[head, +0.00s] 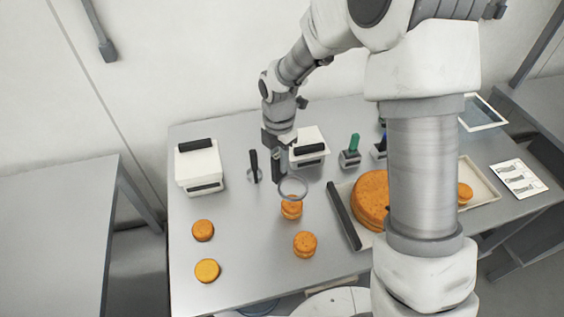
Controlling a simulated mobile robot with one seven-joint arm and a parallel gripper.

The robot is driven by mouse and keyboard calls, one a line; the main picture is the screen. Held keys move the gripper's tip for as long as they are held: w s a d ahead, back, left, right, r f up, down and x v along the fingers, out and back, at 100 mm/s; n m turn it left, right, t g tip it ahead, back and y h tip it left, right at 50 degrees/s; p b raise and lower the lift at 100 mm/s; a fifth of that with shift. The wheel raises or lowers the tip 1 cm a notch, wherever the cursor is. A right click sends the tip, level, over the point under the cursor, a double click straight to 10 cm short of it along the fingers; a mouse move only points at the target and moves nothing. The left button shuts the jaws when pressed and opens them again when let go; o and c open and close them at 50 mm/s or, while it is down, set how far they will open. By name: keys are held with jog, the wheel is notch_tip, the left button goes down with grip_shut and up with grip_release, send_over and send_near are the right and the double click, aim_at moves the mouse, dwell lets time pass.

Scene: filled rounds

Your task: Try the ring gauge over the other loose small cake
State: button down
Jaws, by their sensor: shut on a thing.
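My gripper (280,143) points down near the back middle of the table and is shut on the ring gauge by its dark upright handle. The gauge's grey ring (281,196) hangs at the near side of the handle. In the picture the ring overlaps the top of an orange small cake (291,212); I cannot tell whether it is above the cake or around it. Another layered small cake (305,246) stands nearer the front. Two thinner, single small rounds lie at the left, one orange-brown (203,231) and one yellower (207,271).
A tray (480,170) holds a large orange cake (369,200) and a small cake (465,193); my arm hides part. A dark bar (343,215) lies along its left edge. White boxes (199,165) (310,140), a dark-handled tool (254,166) and a green-handled tool (353,145) stand behind.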

aim_at(279, 173)
jog(key=shift+f+b, duration=1.65)
jog(key=shift+f, duration=0.75)
jog(key=shift+f+b, duration=2.25)
jog(key=shift+f, duration=1)
jog(key=shift+r, duration=0.1)
jog(key=shift+r+p, duration=3.9)
jog(key=shift+r, duration=0.95)
